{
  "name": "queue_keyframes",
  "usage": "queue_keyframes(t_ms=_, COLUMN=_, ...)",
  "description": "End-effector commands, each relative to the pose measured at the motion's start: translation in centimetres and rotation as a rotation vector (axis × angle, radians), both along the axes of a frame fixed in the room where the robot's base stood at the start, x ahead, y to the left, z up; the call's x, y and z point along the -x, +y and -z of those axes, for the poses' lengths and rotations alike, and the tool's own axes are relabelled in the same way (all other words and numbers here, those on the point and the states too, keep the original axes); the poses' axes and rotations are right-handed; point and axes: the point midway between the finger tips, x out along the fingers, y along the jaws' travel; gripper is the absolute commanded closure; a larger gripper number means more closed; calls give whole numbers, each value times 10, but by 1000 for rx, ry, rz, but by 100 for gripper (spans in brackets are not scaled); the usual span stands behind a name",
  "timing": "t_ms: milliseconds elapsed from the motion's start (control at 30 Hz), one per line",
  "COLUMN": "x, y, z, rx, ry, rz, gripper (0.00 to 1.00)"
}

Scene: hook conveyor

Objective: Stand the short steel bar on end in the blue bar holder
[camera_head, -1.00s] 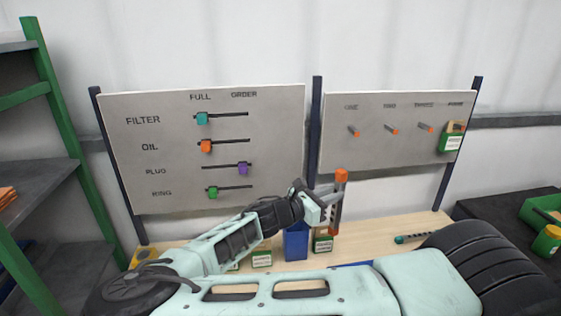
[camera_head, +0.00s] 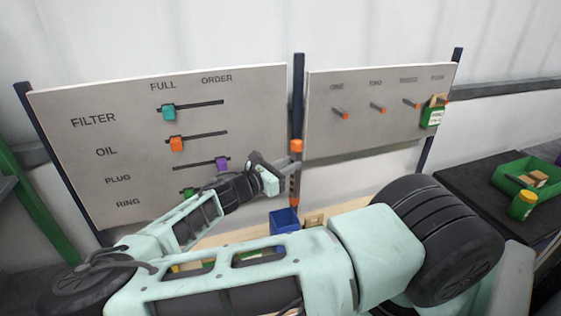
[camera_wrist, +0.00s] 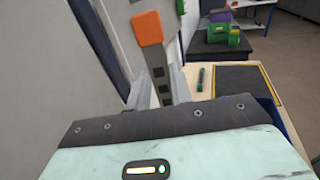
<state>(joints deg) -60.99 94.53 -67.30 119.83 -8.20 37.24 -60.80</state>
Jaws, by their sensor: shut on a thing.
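A steel bar with orange ends (camera_head: 296,146) is held nearly upright in my gripper (camera_head: 291,174). It also shows in the wrist view (camera_wrist: 148,29), where its grey shaft with dark holes runs down between the two fingers (camera_wrist: 160,90). My gripper is shut on the bar's middle. The blue bar holder (camera_head: 284,221) stands on the bench below. In the head view, the bar's lower orange end appears just above the holder and slightly right of it; how far apart they are in depth I cannot tell.
A green bin (camera_head: 525,181) is on a side table.

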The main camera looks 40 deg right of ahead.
Motion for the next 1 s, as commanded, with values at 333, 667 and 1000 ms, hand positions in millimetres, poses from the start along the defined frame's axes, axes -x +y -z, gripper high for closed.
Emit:
queue_keyframes(t_ms=333, x=0, y=0, z=7, rx=1, ry=0, rz=0, gripper=100)
queue_keyframes(t_ms=667, x=0, y=0, z=30, rx=2, ry=-1, rz=-1, gripper=100)
queue_keyframes(t_ms=1000, x=0, y=0, z=56, rx=2, ry=0, rz=0, gripper=100)
